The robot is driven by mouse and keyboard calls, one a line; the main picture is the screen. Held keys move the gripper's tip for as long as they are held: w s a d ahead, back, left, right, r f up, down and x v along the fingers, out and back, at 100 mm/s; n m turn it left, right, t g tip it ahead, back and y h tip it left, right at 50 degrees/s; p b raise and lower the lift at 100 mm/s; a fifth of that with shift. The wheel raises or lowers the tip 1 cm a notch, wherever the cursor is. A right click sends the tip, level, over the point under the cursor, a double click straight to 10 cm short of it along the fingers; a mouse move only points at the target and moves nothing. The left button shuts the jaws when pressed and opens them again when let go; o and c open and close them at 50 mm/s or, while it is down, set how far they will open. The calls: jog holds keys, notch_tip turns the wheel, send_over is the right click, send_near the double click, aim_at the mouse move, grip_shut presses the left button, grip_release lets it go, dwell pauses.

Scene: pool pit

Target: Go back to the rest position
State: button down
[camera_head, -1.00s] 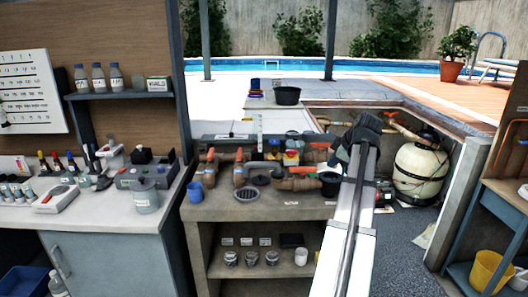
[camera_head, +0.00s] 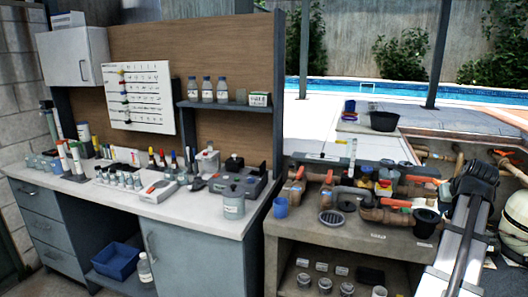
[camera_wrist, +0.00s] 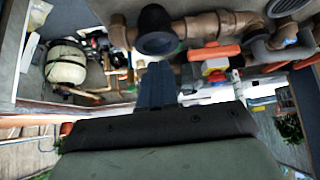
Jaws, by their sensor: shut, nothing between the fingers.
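My gripper (camera_wrist: 156,84) shows in the wrist view as dark fingers close together with nothing between them. In the head view my arm reaches up from the lower right, and its dark end (camera_head: 476,176) is beside the right end of the pipe bench. The fingertips are hidden there.
A white counter (camera_head: 190,207) with bottles and testing gear stands left, under a shelf (camera_head: 225,106). A cream tank (camera_head: 515,216) is at the right edge, partly cut off. A black tub (camera_head: 384,121) sits behind the bench. The pool lies farther back.

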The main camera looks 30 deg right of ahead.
jog(key=w+a+f+m+g+y, duration=0.1)
jog(key=a+f+m, duration=0.15)
jog(key=f, duration=0.85)
jog(key=w+a+f+m+g+y, duration=0.15)
jog(key=a+f, duration=0.25)
jog(key=f, duration=0.8)
jog(key=w+a+f+n+g+y, duration=0.2)
jog(key=w+a+f+n+g, duration=0.15)
jog(key=a+f, duration=1.75)
jog(key=s+a+f+n+g+y, duration=0.1)
jog(key=s+a+f+n, duration=0.1)
jog(key=a+f, duration=0.7)
jog(key=s+a+f+n+g+y, duration=0.1)
jog(key=s+a+f+g, duration=0.15)
jog(key=a+f, duration=0.6)
jog(key=s+a+f+n+g, duration=0.1)
jog(key=s+a+f+n, duration=0.1)
jog(key=s+a, duration=0.4)
jog(key=s+a+f+n+g+h, duration=0.1)
jog(key=s+a+f+n+g, duration=0.1)
jog(key=s+a, duration=0.5)
jog(key=shift+a+f+n, duration=0.85)
jog(key=shift+a+f, duration=0.05)
jog(key=shift+a, duration=2.4)
jog(key=shift+s+h, duration=0.1)
jog(key=shift+h, duration=0.15)
